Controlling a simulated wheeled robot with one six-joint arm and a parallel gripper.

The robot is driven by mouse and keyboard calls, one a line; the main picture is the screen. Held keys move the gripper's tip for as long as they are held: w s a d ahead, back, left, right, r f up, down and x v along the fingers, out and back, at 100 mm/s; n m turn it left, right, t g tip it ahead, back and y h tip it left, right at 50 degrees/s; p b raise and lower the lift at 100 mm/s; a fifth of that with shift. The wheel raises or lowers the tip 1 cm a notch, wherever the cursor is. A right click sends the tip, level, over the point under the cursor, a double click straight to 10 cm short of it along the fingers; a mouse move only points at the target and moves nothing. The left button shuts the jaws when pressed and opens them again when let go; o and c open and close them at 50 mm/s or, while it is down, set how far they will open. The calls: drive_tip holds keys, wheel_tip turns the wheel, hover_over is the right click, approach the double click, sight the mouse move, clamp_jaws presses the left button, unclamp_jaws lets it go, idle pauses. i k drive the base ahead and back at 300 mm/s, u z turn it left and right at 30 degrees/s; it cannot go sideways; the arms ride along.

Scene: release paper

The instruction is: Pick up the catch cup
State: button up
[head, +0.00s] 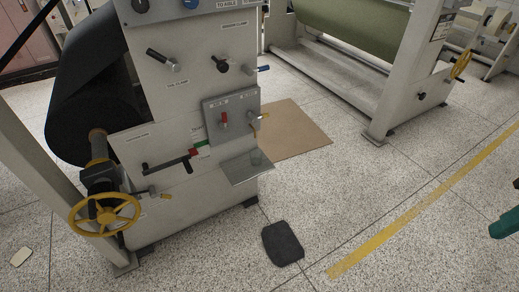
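A small clear cup-like shape (257,157), which may be the catch cup, stands on a small grey shelf (247,174). The shelf juts from the lower front of the grey machine, below a panel with a red-handled valve (224,121). The shape is faint and small, so its rim and contents cannot be made out. I cannot make out my gripper. Only a teal and dark part shows at the right edge, cut off by the frame, and I cannot tell what it is.
The grey machine (185,65) has levers and a yellow handwheel (104,215). A brown sheet (292,130) lies on the floor behind the shelf, and a dark mat (283,244) in front. A yellow floor line (425,212) runs at right. Speckled floor between mat and line is clear.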

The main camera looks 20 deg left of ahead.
sight(255, 154)
drive_tip(key=u, duration=0.3)
drive_tip(key=i, duration=0.6)
drive_tip(key=u, duration=1.15)
drive_tip(key=i, duration=0.5)
drive_tip(key=u, duration=0.55)
